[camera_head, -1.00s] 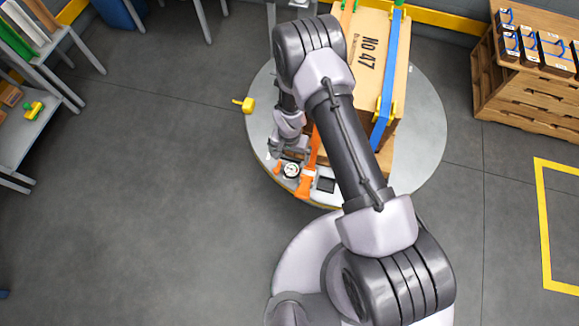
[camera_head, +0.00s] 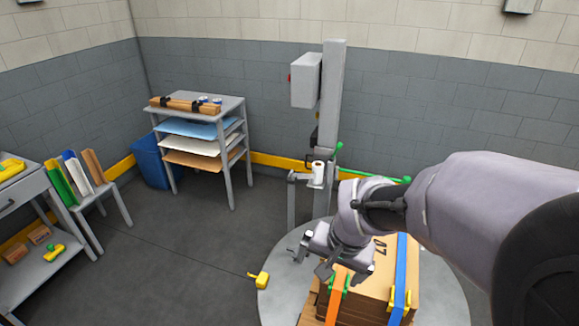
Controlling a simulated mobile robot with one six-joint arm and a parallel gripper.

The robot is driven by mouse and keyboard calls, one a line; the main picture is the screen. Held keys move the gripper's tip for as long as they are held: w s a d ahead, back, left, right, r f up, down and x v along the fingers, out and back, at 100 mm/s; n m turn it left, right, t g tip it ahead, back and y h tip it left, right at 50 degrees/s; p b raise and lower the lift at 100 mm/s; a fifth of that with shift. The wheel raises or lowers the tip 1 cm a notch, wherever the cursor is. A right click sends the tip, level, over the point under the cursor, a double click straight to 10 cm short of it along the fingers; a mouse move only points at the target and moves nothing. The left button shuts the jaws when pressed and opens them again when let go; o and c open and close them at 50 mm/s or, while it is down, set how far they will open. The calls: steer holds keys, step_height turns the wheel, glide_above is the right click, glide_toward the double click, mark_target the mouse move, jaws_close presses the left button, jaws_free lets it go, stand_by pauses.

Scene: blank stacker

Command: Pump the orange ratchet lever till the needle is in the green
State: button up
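My gripper (camera_head: 335,268) hangs over the carton's left edge, close above the orange strap. Its fingers are small and partly overlapped, so I cannot tell whether they are open or shut, or touching anything.
A blue strap (camera_head: 401,270) with yellow-green fittings crosses the carton. A yellow tool (camera_head: 259,280) lies by the turntable's left edge. A grey post machine (camera_head: 330,110) stands behind.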

steer(key=s+r+t, duration=0.1)
steer(key=s+r, duration=0.4)
steer(key=s, duration=0.3)
steer(key=s+d+r+t, duration=0.1)
steer(key=s+r, duration=0.4)
steer(key=s, duration=0.3)
steer(key=shift+s+d+t+y, duration=0.15)
steer(key=shift+d+t+y, duration=0.15)
steer(key=shift+y, duration=0.1)
steer(key=shift+c, duration=0.4)
